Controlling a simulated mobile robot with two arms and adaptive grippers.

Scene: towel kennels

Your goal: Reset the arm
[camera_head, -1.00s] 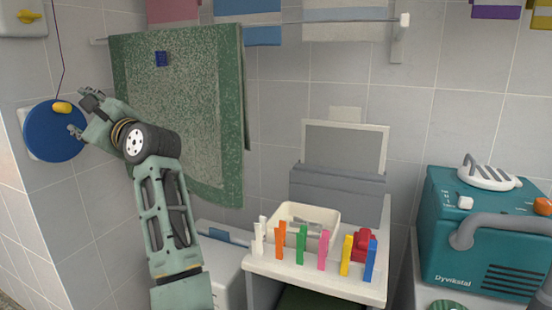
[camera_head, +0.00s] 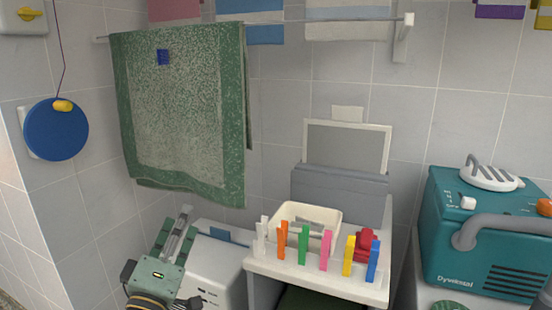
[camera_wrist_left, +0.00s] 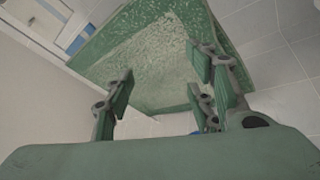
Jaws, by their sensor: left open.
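My left gripper (camera_head: 172,246) is low at the left in the head view, pointing up and away in front of the wall, below the hanging green towel (camera_head: 180,115). In the left wrist view the gripper (camera_wrist_left: 160,82) has its fingers spread apart with nothing between them. The towel (camera_wrist_left: 150,50) shows beyond the fingers, apart from them as far as I can tell. My right gripper is in neither view.
A white box-like unit (camera_head: 212,258) stands close beside the left gripper. A white stand (camera_head: 318,278) bears several coloured pegs and a cream bin (camera_head: 290,212). A teal machine (camera_head: 480,235) stands at the right. A blue disc (camera_head: 55,130) hangs on the left wall.

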